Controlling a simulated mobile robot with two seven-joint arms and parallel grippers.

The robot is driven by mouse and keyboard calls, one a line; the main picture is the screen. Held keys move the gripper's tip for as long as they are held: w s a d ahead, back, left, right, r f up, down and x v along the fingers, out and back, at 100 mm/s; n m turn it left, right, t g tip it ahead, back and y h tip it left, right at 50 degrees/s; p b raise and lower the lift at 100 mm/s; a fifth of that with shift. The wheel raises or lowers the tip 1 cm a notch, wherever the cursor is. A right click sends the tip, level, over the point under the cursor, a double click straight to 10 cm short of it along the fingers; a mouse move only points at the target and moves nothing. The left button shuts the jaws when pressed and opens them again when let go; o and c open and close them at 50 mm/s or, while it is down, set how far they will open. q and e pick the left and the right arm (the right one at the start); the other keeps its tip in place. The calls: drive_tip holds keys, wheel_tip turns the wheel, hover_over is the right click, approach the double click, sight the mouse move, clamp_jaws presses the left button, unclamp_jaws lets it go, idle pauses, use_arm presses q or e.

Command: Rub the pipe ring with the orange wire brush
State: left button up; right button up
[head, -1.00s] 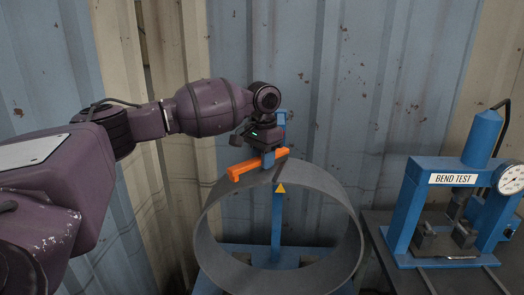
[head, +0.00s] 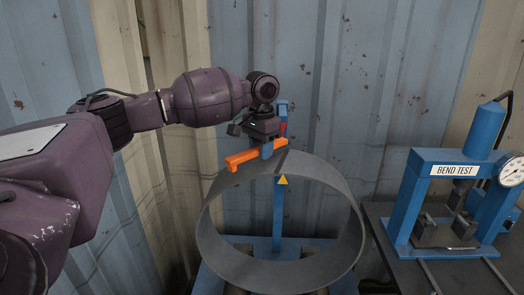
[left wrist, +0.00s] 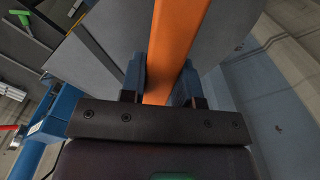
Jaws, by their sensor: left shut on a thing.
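The grey pipe ring (head: 345,192) stands upright in the middle of the head view, its open end facing me. The orange wire brush (head: 243,159) lies across the top of the ring. My left gripper (head: 267,151) is above the ring's top and is shut on the brush. In the left wrist view the brush's orange body (left wrist: 178,45) runs between the two blue fingers. Its bristles are hidden, so I cannot tell whether they touch the ring. A dark line crosses the ring's top just right of the brush. My right gripper is not in view.
A blue stand (head: 278,215) with a yellow triangle marker (head: 282,180) rises behind and inside the ring. A blue bend test press (head: 415,200) with a dial gauge stands on a dark table (head: 380,225) at the right. A corrugated wall (head: 350,80) closes the back.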

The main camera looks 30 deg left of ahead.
use_arm(q)
drive_tip(key=r, duration=0.3)
drive_tip(key=shift+w+d+r, duration=0.15)
drive_tip(key=shift+d+r, duration=0.15)
drive_tip(key=shift+r, duration=0.1)
drive_tip(key=shift+a+r, duration=0.2)
drive_tip(key=shift+r, duration=0.9)
drive_tip(key=shift+d+r, duration=0.15)
drive_tip(key=shift+r, duration=0.75)
